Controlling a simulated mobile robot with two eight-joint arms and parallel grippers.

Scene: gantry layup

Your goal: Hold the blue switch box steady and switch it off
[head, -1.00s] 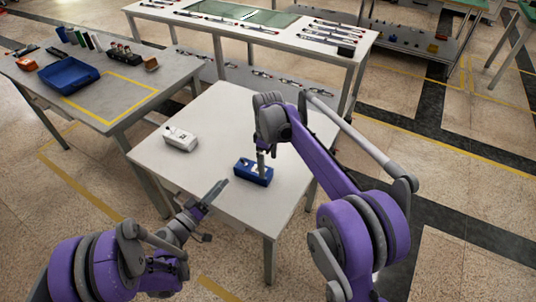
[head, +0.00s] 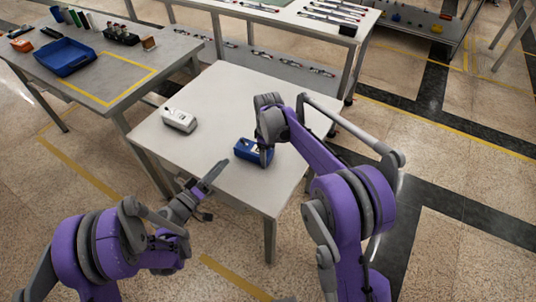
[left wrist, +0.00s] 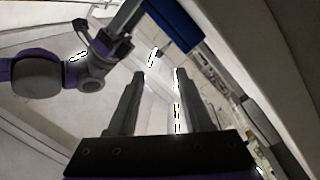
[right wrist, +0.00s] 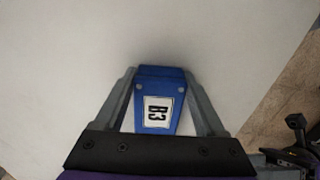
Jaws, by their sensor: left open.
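The switch is not clearly visible. My left gripper (head: 218,168) is open and empty, left of and nearer than the box. In the left wrist view the blue box (left wrist: 176,24) is at the top, beyond the open fingers (left wrist: 157,75).
A grey side table at the far left holds a blue tray (head: 64,57) and several small items. The white table's far part is clear.

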